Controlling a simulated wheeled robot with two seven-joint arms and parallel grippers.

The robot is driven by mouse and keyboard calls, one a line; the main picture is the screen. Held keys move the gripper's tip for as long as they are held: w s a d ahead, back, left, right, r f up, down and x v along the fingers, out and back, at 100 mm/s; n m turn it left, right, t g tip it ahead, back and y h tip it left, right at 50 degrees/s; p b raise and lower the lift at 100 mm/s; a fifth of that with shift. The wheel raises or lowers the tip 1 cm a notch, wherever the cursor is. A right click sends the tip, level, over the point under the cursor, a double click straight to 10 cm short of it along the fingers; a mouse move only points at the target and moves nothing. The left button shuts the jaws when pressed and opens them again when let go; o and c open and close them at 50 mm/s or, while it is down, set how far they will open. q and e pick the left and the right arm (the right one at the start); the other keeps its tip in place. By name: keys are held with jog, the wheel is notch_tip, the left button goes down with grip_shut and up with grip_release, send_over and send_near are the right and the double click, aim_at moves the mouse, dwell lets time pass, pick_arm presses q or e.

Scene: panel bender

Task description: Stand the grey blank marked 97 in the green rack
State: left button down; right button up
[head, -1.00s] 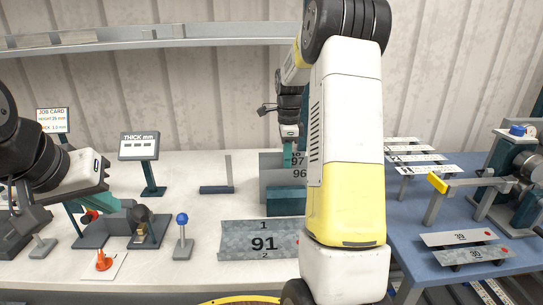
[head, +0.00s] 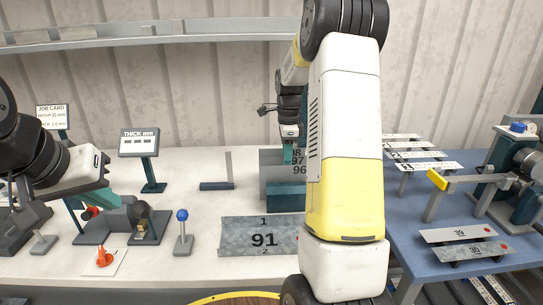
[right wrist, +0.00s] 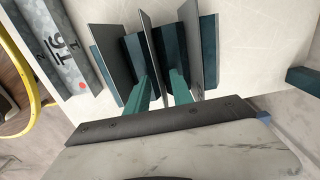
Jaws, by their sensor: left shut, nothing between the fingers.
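The grey blank marked 97 (head: 298,160) stands upright between plates marked 98 (head: 295,152) and 96 (head: 299,170), in the dark green rack (head: 286,199) on the white bench. My right gripper (head: 288,155) points down at the standing plates, partly hidden by my arm. In the right wrist view its green fingers (right wrist: 160,94) are apart, with the middle standing plate (right wrist: 153,55) between them and gaps beside it. The rack's green blocks (right wrist: 208,50) show there too. My left gripper (head: 113,202) is shut and empty above the bench at left.
A thickness display (head: 139,143), a blue-knobbed post (head: 182,232) and a gauge stand (head: 144,222) are at left. The blue table (head: 420,235) at right holds strips and a machine.

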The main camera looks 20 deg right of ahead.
notch_tip(320, 180, up, 8)
jog(key=shift+f, duration=0.1)
dwell(0.4)
